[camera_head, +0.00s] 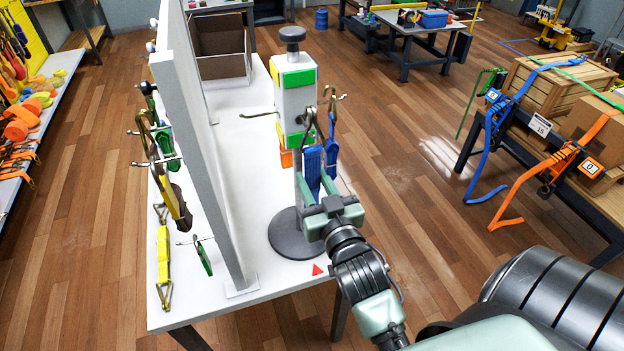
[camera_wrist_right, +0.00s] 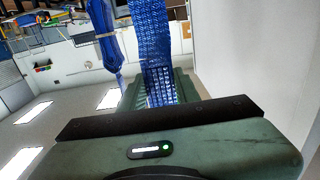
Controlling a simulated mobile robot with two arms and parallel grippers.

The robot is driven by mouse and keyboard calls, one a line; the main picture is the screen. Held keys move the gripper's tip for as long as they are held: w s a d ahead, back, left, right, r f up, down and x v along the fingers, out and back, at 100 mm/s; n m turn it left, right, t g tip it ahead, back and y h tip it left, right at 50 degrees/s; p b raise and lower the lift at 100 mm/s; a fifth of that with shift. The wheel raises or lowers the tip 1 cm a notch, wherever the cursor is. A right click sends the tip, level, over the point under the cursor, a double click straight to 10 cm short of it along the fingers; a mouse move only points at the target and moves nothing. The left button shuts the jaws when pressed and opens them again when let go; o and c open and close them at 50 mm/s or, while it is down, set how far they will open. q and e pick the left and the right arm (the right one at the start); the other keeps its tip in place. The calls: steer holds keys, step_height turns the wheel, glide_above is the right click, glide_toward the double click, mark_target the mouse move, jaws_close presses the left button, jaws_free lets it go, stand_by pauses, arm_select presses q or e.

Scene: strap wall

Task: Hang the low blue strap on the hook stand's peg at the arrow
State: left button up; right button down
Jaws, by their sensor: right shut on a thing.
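The hook stand (camera_head: 299,108) is a post with white and green faces, a dark top knob and a round grey base (camera_head: 290,244). Metal pegs stick out of it. A red arrow (camera_head: 317,270) lies on the table in front of the base. My right gripper (camera_head: 318,190) is shut on a blue strap (camera_head: 312,168) close to the post's near side. This strap (camera_wrist_right: 155,45) runs into the jaws in the wrist view (camera_wrist_right: 160,100). A second blue strap (camera_head: 332,152) hangs beside it, outside the jaws (camera_wrist_right: 104,38). The held strap's top partly overlaps the pegs; I cannot tell its contact. My left gripper is out of view.
A grey upright panel (camera_head: 205,150) stands left of the stand, with yellow, green and dark straps on hooks on its far side. An open box (camera_head: 220,50) stands behind. The white table (camera_head: 245,130) is clear between panel and stand. Crates with straps (camera_head: 550,90) are off right.

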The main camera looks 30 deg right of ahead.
steer(key=shift+w, duration=0.35)
steer(key=shift+w+d+f, duration=0.1)
steer(key=shift+w+d, duration=0.05)
steer(key=shift+w, duration=0.2)
steer(key=shift+w+d+f, duration=0.1)
steer(key=shift+w+f, duration=0.25)
steer(key=shift+w, duration=0.2)
steer(key=shift+s+f, duration=0.15)
steer(key=shift+s, duration=0.05)
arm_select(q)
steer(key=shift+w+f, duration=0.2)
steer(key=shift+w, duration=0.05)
arm_select(e)
steer(key=shift+w, duration=0.1)
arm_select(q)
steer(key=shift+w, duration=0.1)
arm_select(e)
steer(key=shift+w+f, duration=0.1)
